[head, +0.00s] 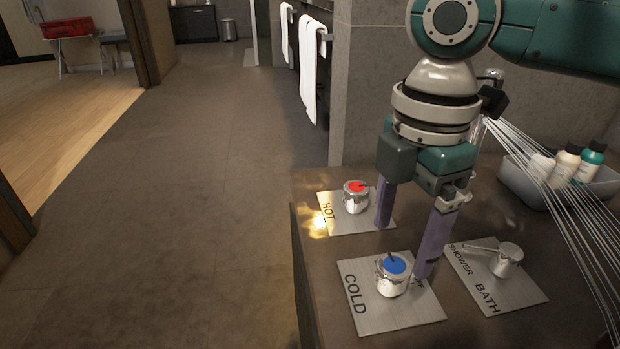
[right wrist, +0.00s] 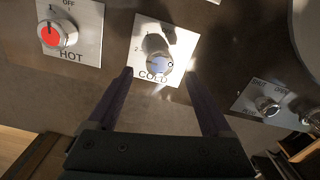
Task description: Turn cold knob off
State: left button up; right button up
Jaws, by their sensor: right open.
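The cold knob (head: 393,275) is a silver cylinder with a blue cap on the plate marked COLD (head: 364,318). My right gripper (head: 404,250) is open, its two purple fingers spread and pointing down near the knob. In the right wrist view, the cold knob (right wrist: 158,62) lies between the lines of the fingers, just beyond the fingertips (right wrist: 159,75). I see no clear contact with it. The knob's pointer is hard to read. My left gripper is not in view.
The red-capped hot knob (head: 355,195) stands behind, close to one finger. The shower/bath lever (head: 506,260) is to the right. Thin white water streams (head: 560,185) fan down at the right, in front of a tray (head: 517,182) of bottles (head: 566,163).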

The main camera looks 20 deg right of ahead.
aim_at(395, 265)
notch_tip(395, 265, down, 5)
jog(key=shift+b, duration=0.95)
jog(key=shift+c, duration=0.2)
